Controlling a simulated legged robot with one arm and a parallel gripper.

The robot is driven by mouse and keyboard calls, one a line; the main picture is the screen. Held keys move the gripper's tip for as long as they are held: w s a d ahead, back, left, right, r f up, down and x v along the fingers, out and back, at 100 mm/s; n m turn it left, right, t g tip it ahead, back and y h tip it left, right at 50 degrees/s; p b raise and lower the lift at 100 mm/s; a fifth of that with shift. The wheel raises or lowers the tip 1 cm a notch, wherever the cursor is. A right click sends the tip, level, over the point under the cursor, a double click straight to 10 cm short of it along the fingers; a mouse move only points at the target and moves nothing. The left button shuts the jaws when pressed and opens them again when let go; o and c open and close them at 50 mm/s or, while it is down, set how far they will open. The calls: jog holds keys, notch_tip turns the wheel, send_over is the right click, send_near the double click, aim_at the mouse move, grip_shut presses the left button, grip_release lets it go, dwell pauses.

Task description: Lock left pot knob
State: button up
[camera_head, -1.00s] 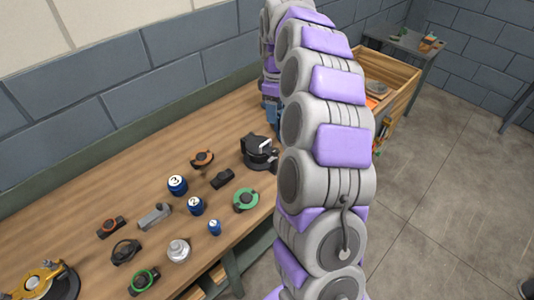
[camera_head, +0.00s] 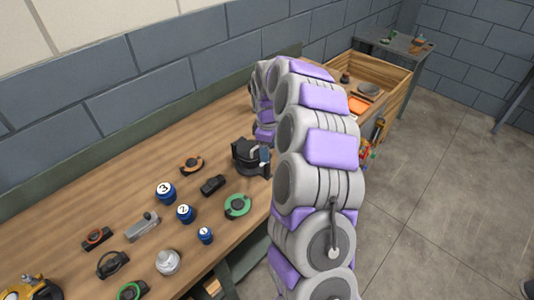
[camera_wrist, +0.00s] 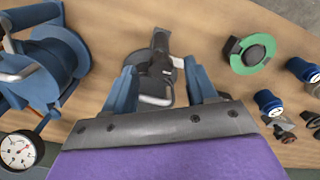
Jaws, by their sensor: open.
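My gripper (camera_wrist: 162,88) is open in the wrist view, its two blue fingers spread apart. Between and just beyond them is a dark fitting (camera_wrist: 160,62) with an upright black lever, a round grey base and a thin silver loop. No contact with the fingers is clear. In the head view a black pot-like part (camera_head: 245,155) stands beside my arm, probably the same thing. A gold and black part (camera_head: 32,288) is cut off at the lower left. I cannot tell which knob is the left pot knob. My arm hides most of the gripper in the head view.
A blue drum-like device (camera_wrist: 35,65) with a gauge (camera_wrist: 18,152) stands close to the left finger. A green ring part (camera_head: 237,206), numbered blue cylinders (camera_head: 184,213) and several small parts lie on the wooden bench (camera_head: 90,205). An open wooden box (camera_head: 392,70) is beyond.

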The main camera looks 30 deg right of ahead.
jog(key=shift+d+f, duration=0.15)
jog(key=shift+f, duration=0.55)
jog(key=shift+a, duration=0.2)
jog(key=shift+a, duration=0.1)
jog(key=shift+c, duration=0.4)
jog(key=shift+c, duration=0.7)
jog(key=c, duration=0.8)
jog(key=shift+c, duration=0.2)
